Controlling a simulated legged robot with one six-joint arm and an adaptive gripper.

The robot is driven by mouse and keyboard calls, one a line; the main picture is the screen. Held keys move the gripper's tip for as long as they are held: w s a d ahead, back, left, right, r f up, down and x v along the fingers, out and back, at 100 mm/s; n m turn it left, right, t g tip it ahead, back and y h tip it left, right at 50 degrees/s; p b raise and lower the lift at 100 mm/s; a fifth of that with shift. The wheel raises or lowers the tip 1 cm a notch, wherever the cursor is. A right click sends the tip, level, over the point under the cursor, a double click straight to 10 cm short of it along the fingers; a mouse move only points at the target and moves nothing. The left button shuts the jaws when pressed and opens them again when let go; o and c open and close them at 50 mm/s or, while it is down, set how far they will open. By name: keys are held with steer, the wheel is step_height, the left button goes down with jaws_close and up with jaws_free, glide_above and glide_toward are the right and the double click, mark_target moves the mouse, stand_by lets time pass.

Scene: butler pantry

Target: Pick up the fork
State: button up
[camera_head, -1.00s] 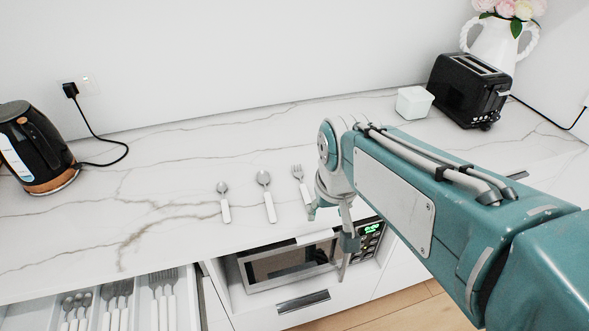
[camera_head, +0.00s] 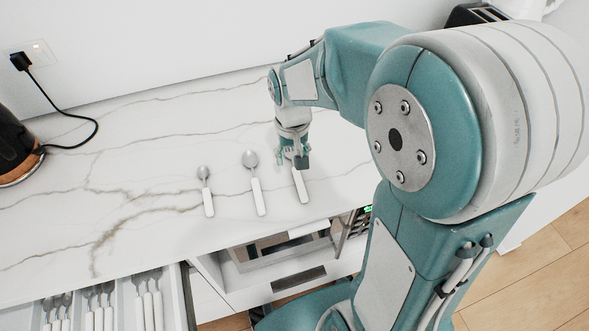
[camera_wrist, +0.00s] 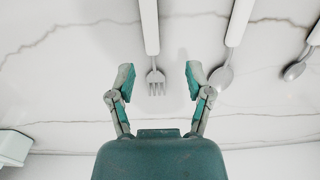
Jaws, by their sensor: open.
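The fork lies on the marble counter, its white handle (camera_head: 300,188) pointing to the front edge in the head view. Its tines are hidden there behind my gripper (camera_head: 293,160). In the wrist view the metal fork (camera_wrist: 155,77) shows with its tines between the two spread fingers of my gripper (camera_wrist: 159,75). The handle runs up out of that picture. My gripper is open and above the tine end, with a gap on each side. Nothing is held.
A large spoon (camera_head: 255,183) and a smaller spoon (camera_head: 206,190) lie left of the fork. A black kettle (camera_head: 14,145) stands left. A white container (camera_wrist: 14,147) shows in the wrist view.

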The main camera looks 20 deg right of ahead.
mark_target(297, 174)
steer(key=f, duration=0.2)
steer(key=d+f, duration=0.1)
steer(key=f, duration=0.2)
steer(key=shift+s, duration=0.2)
steer(key=shift+f, duration=0.45)
steer(key=shift+c, duration=0.3)
jaws_close()
